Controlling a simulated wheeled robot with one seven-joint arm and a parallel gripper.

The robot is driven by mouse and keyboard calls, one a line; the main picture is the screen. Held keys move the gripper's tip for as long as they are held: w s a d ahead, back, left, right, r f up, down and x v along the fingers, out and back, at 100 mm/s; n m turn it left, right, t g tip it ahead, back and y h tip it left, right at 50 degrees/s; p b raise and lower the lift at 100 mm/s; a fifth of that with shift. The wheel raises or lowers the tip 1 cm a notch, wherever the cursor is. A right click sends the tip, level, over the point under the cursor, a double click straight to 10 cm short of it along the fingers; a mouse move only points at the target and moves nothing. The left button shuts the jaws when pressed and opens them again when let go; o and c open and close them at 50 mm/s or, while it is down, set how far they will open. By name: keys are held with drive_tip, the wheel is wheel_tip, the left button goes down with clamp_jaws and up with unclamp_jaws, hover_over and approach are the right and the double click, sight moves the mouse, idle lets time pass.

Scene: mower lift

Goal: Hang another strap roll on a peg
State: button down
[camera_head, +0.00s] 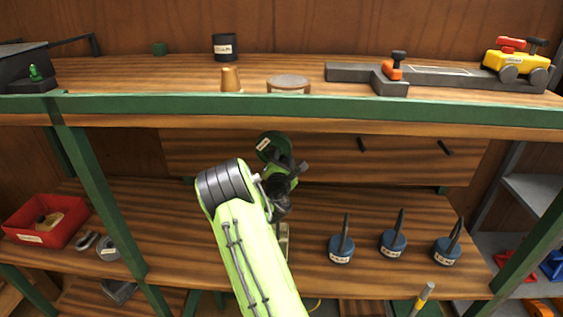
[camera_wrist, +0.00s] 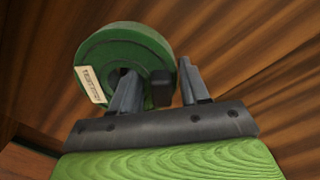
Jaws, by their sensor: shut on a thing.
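The green strap roll (camera_head: 268,143) is at my gripper (camera_head: 284,172), in front of the back board (camera_head: 225,155) under the upper shelf. In the wrist view the roll (camera_wrist: 152,45) shows as a thick green disc with a pale label. My gripper (camera_wrist: 160,82) is shut on the roll; one finger lies across its centre. A small dark block (camera_wrist: 160,90) shows between the fingers; I cannot tell whether it belongs to the roll or is a peg. Two dark pegs, one nearer (camera_head: 362,143) and one farther right (camera_head: 446,147), stick out of the board and look bare.
The green front edge (camera_head: 300,106) of the upper shelf runs just above the roll. Below stand blue round bases with dark upright pieces (camera_head: 341,247). A red bin (camera_head: 45,222) is at far left. The board around the two pegs is clear.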

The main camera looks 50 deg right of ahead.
drive_tip(key=shift+d+r+h, duration=0.3)
drive_tip(key=shift+d+r, duration=0.15)
drive_tip(key=shift+r, duration=0.2)
drive_tip(key=c, duration=0.9)
unclamp_jaws()
drive_tip(key=shift+s, duration=0.1)
drive_tip(key=o, duration=0.4)
drive_tip(key=shift+s+d, duration=0.2)
drive_tip(key=shift+d, duration=0.05)
drive_tip(key=shift+w+a, duration=0.3)
drive_tip(key=shift+w, duration=0.2)
drive_tip(key=shift+s+a+f+b, duration=0.15)
drive_tip(key=shift+a+f+b, duration=0.1)
drive_tip(key=shift+f+b, duration=0.2)
drive_tip(key=b+v, duration=0.6)
drive_tip(key=v, duration=0.1)
drive_tip(key=b+v, duration=0.7)
drive_tip(key=v, duration=0.1)
drive_tip(key=b+v, duration=0.7)
drive_tip(key=v, duration=0.1)
drive_tip(key=shift+s+d+r, duration=0.25)
drive_tip(key=shift+s, duration=0.1)
